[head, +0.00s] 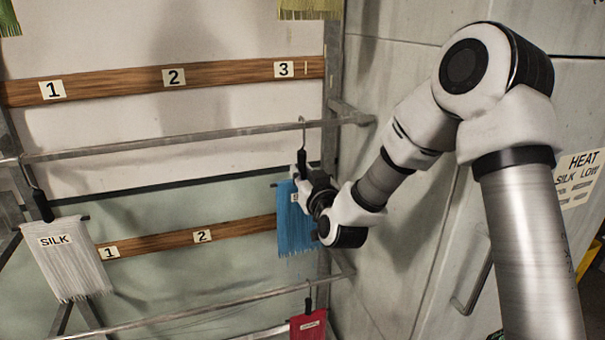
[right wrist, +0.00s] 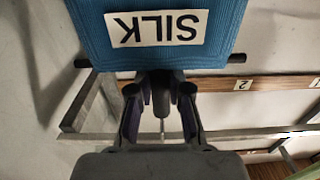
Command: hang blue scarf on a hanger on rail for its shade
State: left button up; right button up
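The blue scarf (head: 296,225), labelled SILK in the right wrist view (right wrist: 215,45), hangs from a dark hanger (head: 302,158) near the right end of the middle rail (head: 170,140). The hanger's hook is up at this rail; I cannot tell whether its weight rests there. My right gripper (head: 306,185) comes from the right and is at the hanger's dark stem, just above the scarf. In the right wrist view the fingers (right wrist: 160,95) close in on both sides of the stem (right wrist: 160,82). My left gripper is out of view.
A white SILK scarf (head: 68,258) hangs at the left end of the middle rail. A red scarf (head: 308,325) hangs on the lower rail (head: 190,317). Wooden strips (head: 120,82) carry numbers 1, 2, 3. A grey cabinet (head: 400,80) stands close on the right. The middle rail's centre is free.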

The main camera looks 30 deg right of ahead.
jog(key=o, duration=0.3)
jog(key=shift+o, duration=0.2)
jog(key=v, duration=0.8)
jog(key=s+a+f+n+g+y+b, duration=0.1)
jog(key=s+a+f+g+b, duration=0.1)
jog(key=f, duration=0.9)
jog(key=s+a+f+n+g+y+b, duration=0.1)
jog(key=s+f+g, duration=0.15)
jog(key=f, duration=0.75)
jog(key=s+a+f+n+g+b, duration=0.1)
jog(key=a+f+g+b, duration=0.1)
jog(key=f, duration=0.9)
jog(key=s+a+f+g+y+b, duration=0.1)
jog(key=s+a+f+g, duration=0.1)
jog(key=s+f+g, duration=0.3)
jog(key=s+a+f+g+y, duration=0.1)
jog(key=s+a+f+g, duration=0.2)
jog(key=s+f, duration=1.1)
jog(key=s+g, duration=0.3)
jog(key=s, duration=0.2)
jog(key=shift+s+a+m+b, duration=0.15)
jog(key=shift+s+m+b, duration=0.1)
jog(key=shift+m+b, duration=0.15)
jog(key=shift+w, duration=0.1)
